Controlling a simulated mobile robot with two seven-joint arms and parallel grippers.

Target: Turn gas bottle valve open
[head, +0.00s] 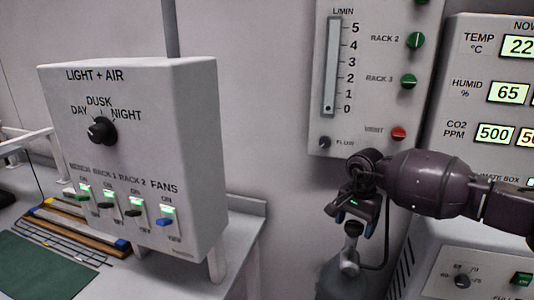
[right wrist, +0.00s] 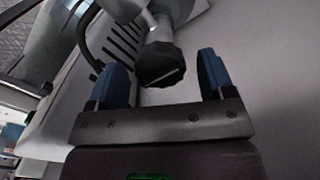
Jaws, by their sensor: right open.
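The gas bottle (head: 343,279) stands below the flow panel, grey, with a metal valve body on top. Its dark valve knob (head: 353,229) sits just under my right gripper (head: 357,212) in the head view. In the right wrist view the dark knob (right wrist: 160,64) with a pale line on its face lies between the two blue fingertips of my right gripper (right wrist: 163,75). The fingers are open, with a gap on each side of the knob. The bottle (right wrist: 62,30) shows at the upper left there. My left gripper is out of view.
The LIGHT + AIR box (head: 140,150) stands on the bench at left. The flow panel (head: 372,75) is on the wall above the bottle. A readout panel (head: 470,75) and a lower control box (head: 475,270) are at right. A dark hose (head: 386,240) runs beside the valve.

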